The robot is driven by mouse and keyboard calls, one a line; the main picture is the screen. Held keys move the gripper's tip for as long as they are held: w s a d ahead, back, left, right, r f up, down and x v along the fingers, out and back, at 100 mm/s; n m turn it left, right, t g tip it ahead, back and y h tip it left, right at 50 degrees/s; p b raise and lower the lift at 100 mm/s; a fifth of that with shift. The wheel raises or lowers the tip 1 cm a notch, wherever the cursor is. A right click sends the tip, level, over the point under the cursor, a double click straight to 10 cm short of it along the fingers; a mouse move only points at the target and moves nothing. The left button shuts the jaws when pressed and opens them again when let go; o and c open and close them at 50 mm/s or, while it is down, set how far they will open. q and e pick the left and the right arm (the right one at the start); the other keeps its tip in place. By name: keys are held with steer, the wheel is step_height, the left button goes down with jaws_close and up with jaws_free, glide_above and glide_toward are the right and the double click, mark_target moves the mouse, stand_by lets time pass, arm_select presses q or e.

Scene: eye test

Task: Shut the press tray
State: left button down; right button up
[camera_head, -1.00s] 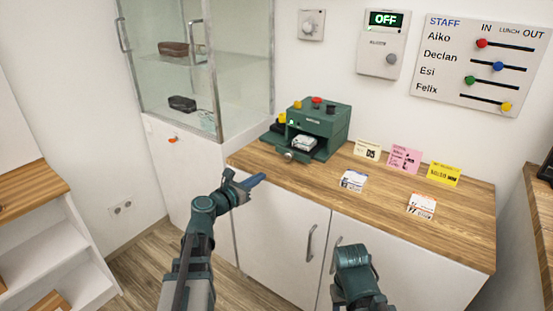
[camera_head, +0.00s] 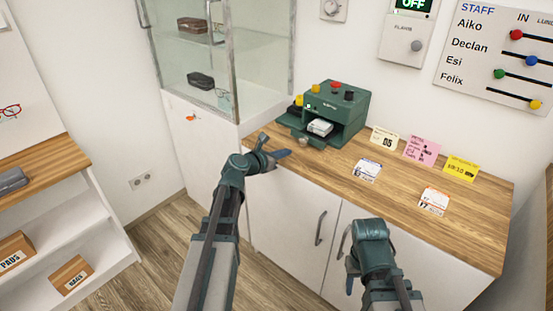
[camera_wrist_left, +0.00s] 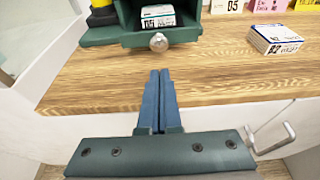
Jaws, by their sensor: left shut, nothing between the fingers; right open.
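The green press (camera_head: 350,106) stands at the back left of the wooden counter. Its tray (camera_head: 291,121) is out at the front, with a round metal knob (camera_head: 303,141). A small white box (camera_head: 320,127) sits in the tray. My left gripper (camera_head: 286,154) is shut and empty, just in front of the knob at the counter's front edge. In the left wrist view, its fingertips (camera_wrist_left: 160,74) point at the knob (camera_wrist_left: 159,42) with a gap between. My right gripper (camera_head: 352,270) is low before the cabinet doors, open, its fingers mostly hidden.
Several cards and small boxes, including a white box (camera_head: 367,170) and a pink card (camera_head: 421,150), are to the right of the press. A glass cabinet (camera_head: 262,75) stands to the left. The counter (camera_head: 400,205) is bare near its front edge.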

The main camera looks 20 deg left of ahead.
mark_target(307, 136)
arm_select(q)
steer(key=x, duration=0.5)
steer(key=shift+r, duration=0.35)
steer(key=shift+w+d, duration=0.15)
steer(key=shift+w, duration=0.3)
steer(key=shift+w+d, duration=0.2)
steer(key=shift+w, duration=0.25)
steer(key=w+d, duration=0.1)
steer(key=w, duration=0.4)
steer(key=w+d, duration=0.1)
steer(key=w, duration=0.2)
steer(key=shift+d, duration=0.4)
steer(key=shift+w+r, duration=0.1)
